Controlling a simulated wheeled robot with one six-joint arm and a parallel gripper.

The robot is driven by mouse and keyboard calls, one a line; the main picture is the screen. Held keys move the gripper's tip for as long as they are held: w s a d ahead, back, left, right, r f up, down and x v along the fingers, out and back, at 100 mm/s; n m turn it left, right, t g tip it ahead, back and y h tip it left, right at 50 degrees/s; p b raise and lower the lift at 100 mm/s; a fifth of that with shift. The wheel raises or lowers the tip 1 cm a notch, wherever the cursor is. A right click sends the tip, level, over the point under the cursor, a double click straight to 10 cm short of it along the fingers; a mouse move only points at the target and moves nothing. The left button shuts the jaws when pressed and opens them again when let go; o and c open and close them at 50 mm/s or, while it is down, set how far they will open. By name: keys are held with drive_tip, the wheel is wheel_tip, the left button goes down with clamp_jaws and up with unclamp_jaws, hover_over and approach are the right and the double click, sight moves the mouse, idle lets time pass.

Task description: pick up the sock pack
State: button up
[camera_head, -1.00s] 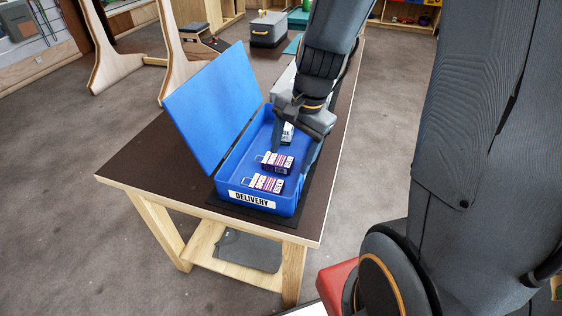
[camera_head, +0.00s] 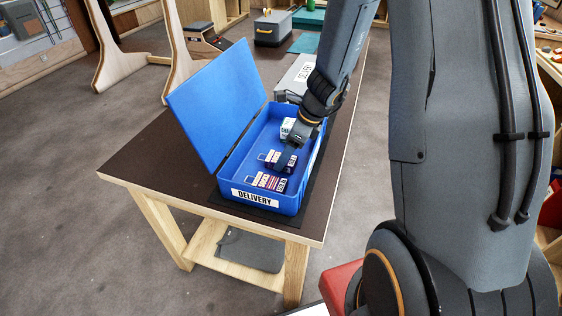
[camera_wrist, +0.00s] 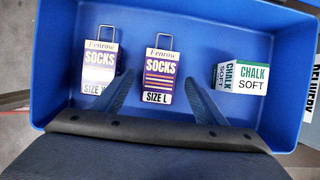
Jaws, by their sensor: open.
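Two sock packs with wire hooks lie in the blue delivery box (camera_head: 228,189). One sock pack, marked size L (camera_wrist: 160,75), is in the middle of the wrist view and shows in the head view (camera_head: 281,156) partly behind my gripper. The other sock pack (camera_wrist: 99,68) lies to its left in the wrist view, and near the box front in the head view (camera_head: 269,182). My gripper (camera_wrist: 158,92) is open. Its fingers reach down on either side of the size L pack, with the left fingertip between the two packs. I cannot tell whether they touch.
A white and green chalk box (camera_wrist: 240,77) lies right of the size L pack in the wrist view. The blue lid (camera_head: 216,98) stands open on the box's left. A grey box (camera_head: 296,78) is behind on the table (camera_head: 150,160).

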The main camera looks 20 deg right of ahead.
drive_tip(key=shift+x, duration=1)
drive_tip(key=c, duration=1.2)
drive_tip(key=shift+o, duration=0.2)
